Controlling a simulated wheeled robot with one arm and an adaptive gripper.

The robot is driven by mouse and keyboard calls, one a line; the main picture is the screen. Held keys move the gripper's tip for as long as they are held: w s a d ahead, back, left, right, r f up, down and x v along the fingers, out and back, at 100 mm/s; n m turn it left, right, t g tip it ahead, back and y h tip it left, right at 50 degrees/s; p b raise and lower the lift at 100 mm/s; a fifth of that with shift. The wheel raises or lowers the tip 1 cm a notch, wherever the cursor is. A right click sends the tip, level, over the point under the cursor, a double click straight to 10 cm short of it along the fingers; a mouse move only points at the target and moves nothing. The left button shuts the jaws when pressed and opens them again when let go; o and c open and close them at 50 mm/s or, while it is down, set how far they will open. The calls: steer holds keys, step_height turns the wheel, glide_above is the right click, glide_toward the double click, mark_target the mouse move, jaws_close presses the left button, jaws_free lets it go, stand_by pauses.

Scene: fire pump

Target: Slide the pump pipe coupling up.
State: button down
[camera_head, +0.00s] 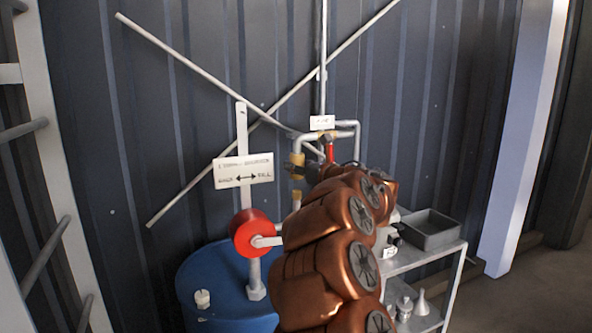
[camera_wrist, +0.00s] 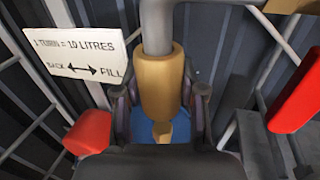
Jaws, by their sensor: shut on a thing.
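The pump pipe coupling (camera_wrist: 160,82) is a tan-yellow sleeve around a grey vertical pipe (camera_wrist: 157,28) in the wrist view. It also shows in the head view (camera_head: 297,158), just left of my arm's end. My gripper (camera_wrist: 160,103) is shut on the coupling, with one dark finger on each side of it. In the head view my gripper (camera_head: 294,170) is partly hidden by my arm. A smaller tan pipe end (camera_wrist: 162,132) shows below the coupling, and a matching tan piece (camera_head: 296,196) stands lower in the head view, apart from the coupling.
A blue drum (camera_head: 215,280) stands below, with a white cap (camera_head: 202,298) on top. A red wheel (camera_head: 250,233) and a BACK/FILL sign (camera_head: 243,170) are left of my arm. A shelf (camera_head: 430,255) with a grey tray (camera_head: 430,232) is at right. A red part (camera_wrist: 298,95) is close at right.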

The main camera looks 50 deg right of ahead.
steer(key=c, duration=1)
jaws_free()
steer(key=shift+r, duration=0.35)
steer(key=o, duration=0.4)
steer(key=shift+f, duration=0.15)
steer(key=shift+c, duration=0.2)
steer(key=shift+s, duration=0.1)
steer(key=s+a, duration=0.2)
steer(key=s, duration=0.9)
steer(key=shift+s, duration=0.35)
steer(key=shift+d, duration=0.1)
